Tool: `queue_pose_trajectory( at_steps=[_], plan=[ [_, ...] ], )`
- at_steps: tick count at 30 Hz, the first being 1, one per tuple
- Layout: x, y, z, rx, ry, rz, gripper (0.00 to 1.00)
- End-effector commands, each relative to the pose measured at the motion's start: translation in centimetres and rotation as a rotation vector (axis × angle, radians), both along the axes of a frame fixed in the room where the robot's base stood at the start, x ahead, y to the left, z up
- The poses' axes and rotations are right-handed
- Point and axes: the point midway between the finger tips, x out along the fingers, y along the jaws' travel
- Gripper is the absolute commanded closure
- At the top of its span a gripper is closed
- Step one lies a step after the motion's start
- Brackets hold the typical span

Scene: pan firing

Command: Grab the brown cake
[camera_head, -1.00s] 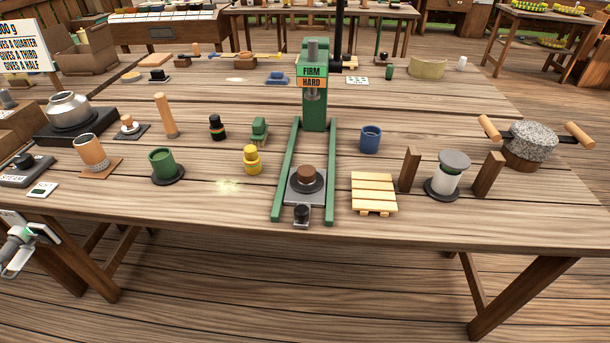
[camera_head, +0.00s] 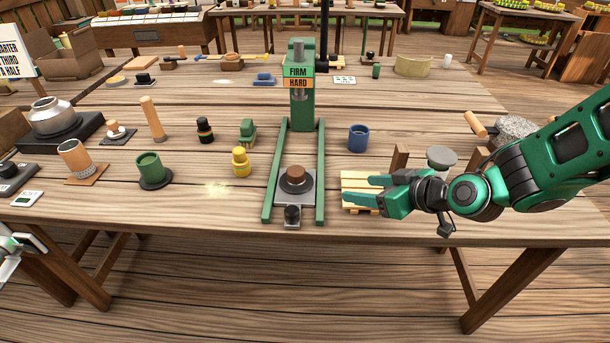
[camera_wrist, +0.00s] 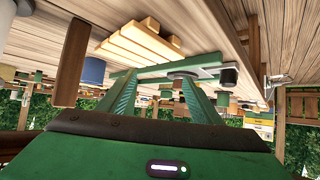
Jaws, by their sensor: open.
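The brown cake (camera_head: 296,174) is a small dark brown cylinder. It sits on a dark round disc (camera_head: 295,187) on the grey plate (camera_head: 294,200) between the green rails of the press. My gripper (camera_head: 362,190) is open and empty, to the right of the cake, over the slatted wooden rack (camera_head: 350,207). Its two green fingers point left toward the press. In the wrist view, the fingers (camera_wrist: 158,95) are spread with nothing between them.
The green press column (camera_head: 302,108), marked FIRM and HARD, stands behind the cake. A black knob (camera_head: 292,215) is at the plate's front. A blue cup (camera_head: 358,138) stands behind the rack. A yellow weight (camera_head: 241,162) and green cup (camera_head: 152,169) are to the left.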

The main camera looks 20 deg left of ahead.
Motion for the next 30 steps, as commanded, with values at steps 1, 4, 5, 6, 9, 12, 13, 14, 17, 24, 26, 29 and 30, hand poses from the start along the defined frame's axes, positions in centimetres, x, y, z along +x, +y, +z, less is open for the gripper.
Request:
queue_pose_trajectory(
  at_steps=[1,4,5,6,9,12,13,14,17,24,26,29,30],
  plan=[
    [-0.7,2.4,-0.2,0.039,-0.021,0.030,0.41],
    [-1.3,5.5,0.2,0.105,-0.069,0.056,0.41],
    [-1.5,6.1,0.3,0.119,-0.079,0.061,0.41],
    [-1.6,6.8,0.4,0.135,-0.090,0.063,0.41],
    [-1.7,7.9,0.5,0.158,-0.107,0.067,0.41],
    [-1.4,9.0,0.3,0.167,-0.112,0.069,0.41],
    [-1.2,9.4,0.1,0.167,-0.112,0.069,0.41],
    [-0.9,9.8,0.0,0.166,-0.114,0.069,0.41],
    [-0.2,11.0,-0.6,0.166,-0.113,0.068,0.41],
    [0.8,12.5,-1.3,0.166,-0.114,0.066,0.41],
    [1.0,12.8,-1.4,0.166,-0.113,0.067,0.41],
    [1.4,13.7,-1.6,0.165,-0.113,0.068,0.41],
    [1.6,14.3,-1.7,0.167,-0.113,0.068,0.41]
  ],
)
